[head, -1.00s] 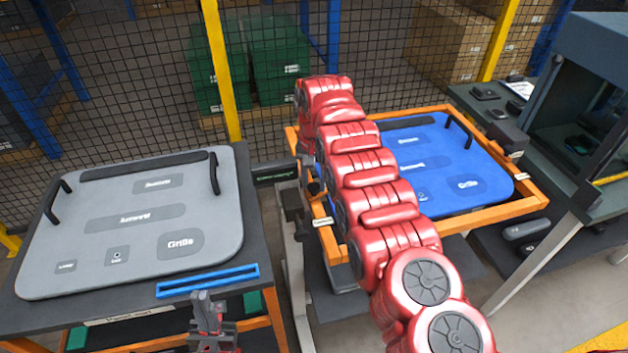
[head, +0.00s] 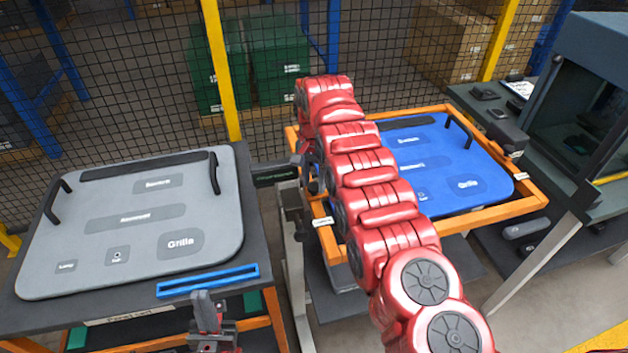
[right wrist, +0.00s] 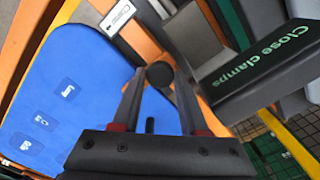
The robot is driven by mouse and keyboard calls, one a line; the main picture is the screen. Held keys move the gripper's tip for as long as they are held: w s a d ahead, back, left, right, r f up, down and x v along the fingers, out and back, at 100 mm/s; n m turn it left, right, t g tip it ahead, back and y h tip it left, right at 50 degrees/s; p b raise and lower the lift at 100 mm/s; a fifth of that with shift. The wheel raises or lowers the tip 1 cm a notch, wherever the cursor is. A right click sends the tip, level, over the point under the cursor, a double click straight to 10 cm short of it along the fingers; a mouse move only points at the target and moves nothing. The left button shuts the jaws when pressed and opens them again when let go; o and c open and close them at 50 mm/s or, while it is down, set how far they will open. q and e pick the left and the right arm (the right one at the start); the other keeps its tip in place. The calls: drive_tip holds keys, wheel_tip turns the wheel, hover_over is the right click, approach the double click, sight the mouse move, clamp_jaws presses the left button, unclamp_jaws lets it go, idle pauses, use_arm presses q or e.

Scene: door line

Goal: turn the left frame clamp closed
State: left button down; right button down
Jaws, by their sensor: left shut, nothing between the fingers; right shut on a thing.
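The blue panel (head: 445,165) lies in the orange frame (head: 535,204). The left frame clamp is at the frame's left side; its dark body (head: 293,208) shows in the head view beside a white label. In the right wrist view its round dark knob (right wrist: 160,75) sits between the fingertips of my right gripper (right wrist: 158,88), which is shut on it. In the head view my red right arm largely hides this gripper and the knob. The clamp's exact angle cannot be told. My left gripper (head: 204,300) is shut and empty, low in front of the grey panel's table.
A grey panel (head: 140,215) with black handles and a blue bar (head: 208,281) lie on the left table. A "Close clamps" sign (right wrist: 260,70) is close beside my right gripper. Another dark clamp (head: 508,138) is at the frame's right. A mesh fence stands behind.

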sight(314, 186)
drive_tip(key=shift+c, duration=2.1)
unclamp_jaws()
wheel_tip(314, 186, up, 18)
drive_tip(key=p, duration=1.5)
drive_tip(key=shift+f, duration=0.25)
